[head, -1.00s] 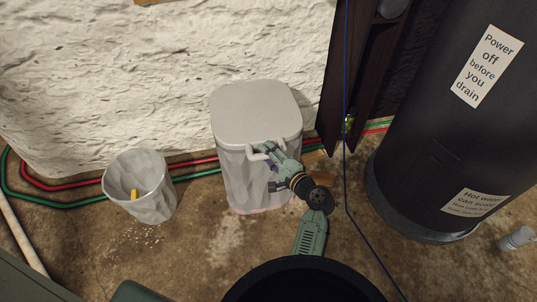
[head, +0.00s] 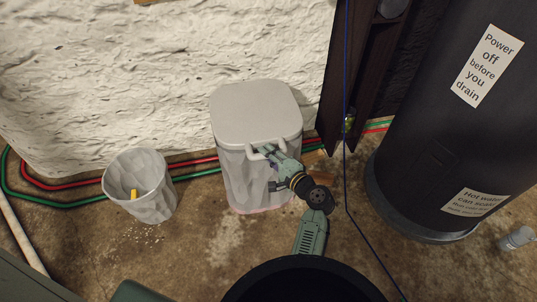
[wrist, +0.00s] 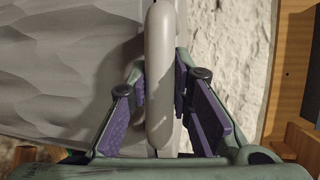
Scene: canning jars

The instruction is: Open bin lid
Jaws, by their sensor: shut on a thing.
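The bin (head: 245,182) is a pale grey, tall bin standing against the white rough wall. Its lid (head: 255,110) is shut and lies flat on top. A light grey handle (head: 262,151) sticks out from the lid's front edge, and it runs up the middle of the wrist view (wrist: 159,75). My gripper (head: 268,153) is at this handle, at the front of the bin. In the wrist view its purple-padded fingers (wrist: 160,88) stand on either side of the handle bar and are shut on it.
A small open grey bin (head: 142,190) with a yellow thing in it stands to the left. A large black tank (head: 440,140) stands to the right. Red and green pipes (head: 60,188) run along the wall base. A blue cord (head: 346,170) hangs right of the bin.

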